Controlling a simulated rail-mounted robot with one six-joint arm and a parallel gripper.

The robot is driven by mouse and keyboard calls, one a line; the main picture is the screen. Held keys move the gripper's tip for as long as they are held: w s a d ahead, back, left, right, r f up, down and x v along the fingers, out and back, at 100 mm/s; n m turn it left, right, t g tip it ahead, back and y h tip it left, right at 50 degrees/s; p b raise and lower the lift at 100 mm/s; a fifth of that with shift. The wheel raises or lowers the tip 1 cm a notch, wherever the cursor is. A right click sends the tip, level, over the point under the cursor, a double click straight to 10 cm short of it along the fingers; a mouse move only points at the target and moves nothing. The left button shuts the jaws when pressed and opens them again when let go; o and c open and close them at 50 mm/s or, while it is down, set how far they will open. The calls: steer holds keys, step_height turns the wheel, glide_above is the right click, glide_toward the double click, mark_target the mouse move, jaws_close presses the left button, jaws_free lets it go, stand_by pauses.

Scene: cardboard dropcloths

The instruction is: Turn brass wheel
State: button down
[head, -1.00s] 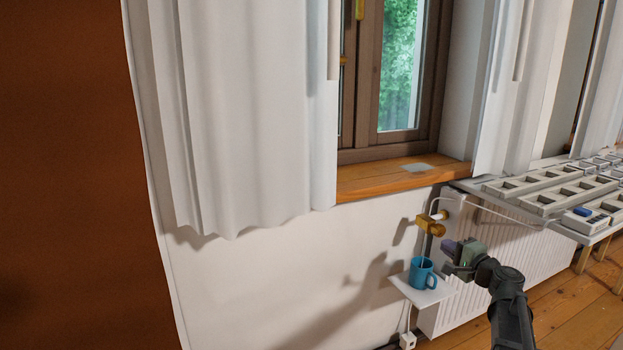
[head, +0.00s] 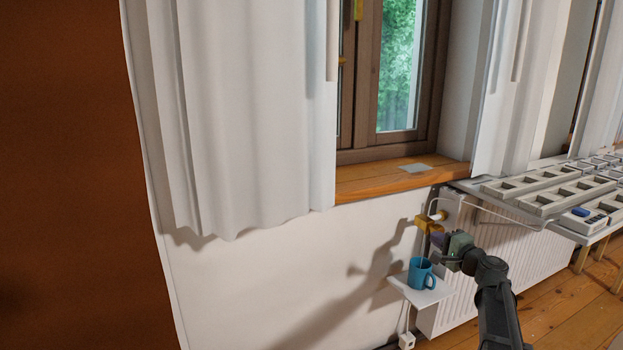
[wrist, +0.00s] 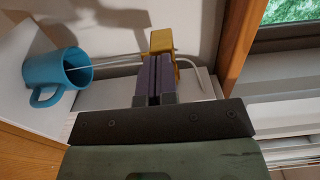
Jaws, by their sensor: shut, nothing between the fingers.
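The brass wheel (head: 423,222) is on the valve at the upper left end of the white radiator, below the window sill. It also shows in the wrist view (wrist: 162,41), just past my fingertips. My gripper (head: 437,239) is shut and empty, with its dark fingers together. In the wrist view the fingertips (wrist: 156,58) point at the wheel and overlap its lower edge. I cannot tell whether they touch it. Part of the wheel is hidden behind the fingers.
A blue mug (head: 419,274) stands on a small white shelf (head: 428,297) just below my gripper, with a thin white cable running into it. The radiator (head: 480,250) is to the right. A tabletop with trays (head: 545,190) juts out above the radiator.

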steer(key=shift+w+r, duration=0.1)
steer(key=shift+w, duration=0.4)
steer(key=shift+w+r, duration=0.1)
steer(key=shift+w, duration=0.25)
stand_by(0.3)
steer(key=a+v, duration=0.1)
steer(key=v, duration=0.5)
steer(key=shift+s+f, duration=0.35)
steer(key=shift+s, duration=0.1)
